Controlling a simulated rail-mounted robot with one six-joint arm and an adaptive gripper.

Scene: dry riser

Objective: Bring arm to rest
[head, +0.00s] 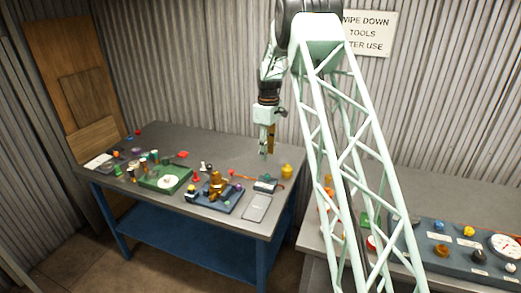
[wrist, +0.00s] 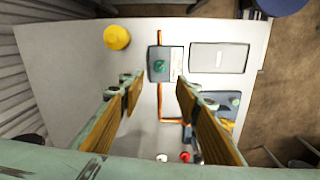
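My gripper (head: 265,153) hangs from the arm above the back right part of the grey workbench (head: 235,160), pointing down. The gripper is open and empty. It hangs clear above the bench; the exact height is hard to tell.
A yellow pot (head: 287,171), a small grey box (wrist: 165,66) with a green knob and a pale flat panel (head: 257,207) lie near the gripper. A gauge panel (head: 450,262) stands at right.

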